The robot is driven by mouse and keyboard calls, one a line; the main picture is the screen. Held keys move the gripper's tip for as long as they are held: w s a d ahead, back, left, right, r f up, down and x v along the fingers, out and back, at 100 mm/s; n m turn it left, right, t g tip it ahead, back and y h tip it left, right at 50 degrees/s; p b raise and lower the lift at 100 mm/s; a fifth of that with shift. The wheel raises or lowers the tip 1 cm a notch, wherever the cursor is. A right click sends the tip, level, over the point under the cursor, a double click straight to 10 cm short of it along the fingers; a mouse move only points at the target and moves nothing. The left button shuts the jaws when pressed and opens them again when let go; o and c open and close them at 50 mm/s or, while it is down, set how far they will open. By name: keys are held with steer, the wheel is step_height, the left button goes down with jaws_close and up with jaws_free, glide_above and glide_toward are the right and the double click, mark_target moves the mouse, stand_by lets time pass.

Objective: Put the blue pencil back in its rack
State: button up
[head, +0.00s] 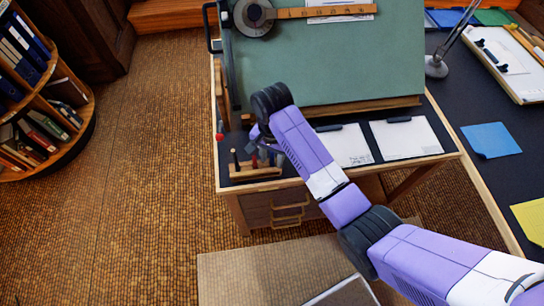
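A small wooden rack (254,173) stands at the front left corner of the desk. A few short dark upright items show in or just above it, too small to name surely. My gripper (258,148) points down just above and behind the rack, partly hidden by my own wrist. I cannot see whether its fingers are open or shut, or whether anything is between them. I cannot make out a blue pencil; it may be hidden by my wrist or too small to tell.
A green drafting board (325,60) rises behind my arm. Clipboards with white paper (405,139) lie to the right. A bookshelf (40,110) stands far left; the floor between is clear.

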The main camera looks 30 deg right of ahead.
step_height(320, 180, up, 8)
steer(key=shift+f, duration=0.1)
stand_by(0.5)
stand_by(0.9)
